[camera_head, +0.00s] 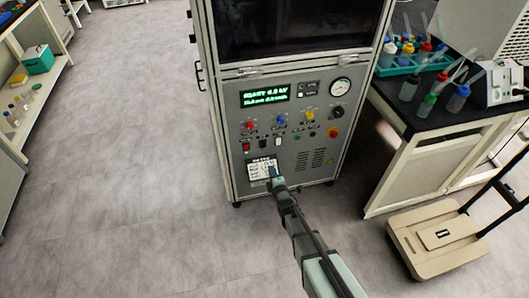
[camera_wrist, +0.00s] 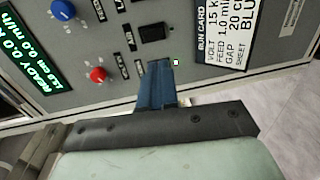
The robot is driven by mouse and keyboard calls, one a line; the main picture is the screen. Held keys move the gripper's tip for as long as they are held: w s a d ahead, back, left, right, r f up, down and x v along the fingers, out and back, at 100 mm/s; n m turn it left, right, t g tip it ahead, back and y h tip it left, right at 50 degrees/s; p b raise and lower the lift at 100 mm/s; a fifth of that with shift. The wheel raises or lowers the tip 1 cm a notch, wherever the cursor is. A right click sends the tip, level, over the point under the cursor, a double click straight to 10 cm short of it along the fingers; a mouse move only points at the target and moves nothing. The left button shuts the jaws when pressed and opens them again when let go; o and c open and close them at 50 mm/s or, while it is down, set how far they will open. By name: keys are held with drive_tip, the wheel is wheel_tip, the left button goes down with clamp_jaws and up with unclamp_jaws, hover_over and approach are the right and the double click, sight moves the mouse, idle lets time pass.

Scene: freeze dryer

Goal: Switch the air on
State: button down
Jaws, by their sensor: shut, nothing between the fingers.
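The grey machine (camera_head: 223,120) has a front panel with a lit green display (camera_head: 264,95), coloured knobs and a row of small switches. A black rocker switch (camera_head: 262,143) sits low on the panel; in the wrist view a black rocker (camera_wrist: 152,32) stands just beyond my fingertips. My gripper (camera_head: 274,176) is shut and empty, its blue fingers (camera_wrist: 158,70) close together and pointing at the panel.
A white run card (camera_wrist: 226,35) is on the panel near my fingers. A red knob (camera_wrist: 97,74) and a blue knob (camera_wrist: 62,10) are nearby. A black-topped bench (camera_head: 420,125) with bottles stands right, and a beige platform (camera_head: 415,245) sits on the floor. Floor left is clear.

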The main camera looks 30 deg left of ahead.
sight(263, 147)
drive_tip(key=shift+w, duration=0.1)
drive_tip(key=x, duration=1.4)
drive_tip(key=shift+w+a+f, duration=0.1)
drive_tip(key=shift+a+f, duration=0.05)
idle(0.3)
drive_tip(key=f+v, duration=0.3)
drive_tip(key=v, duration=1)
drive_tip(key=shift+s+d, duration=0.4)
drive_tip(key=shift+f, duration=0.1)
drive_tip(key=shift+s+d, duration=0.1)
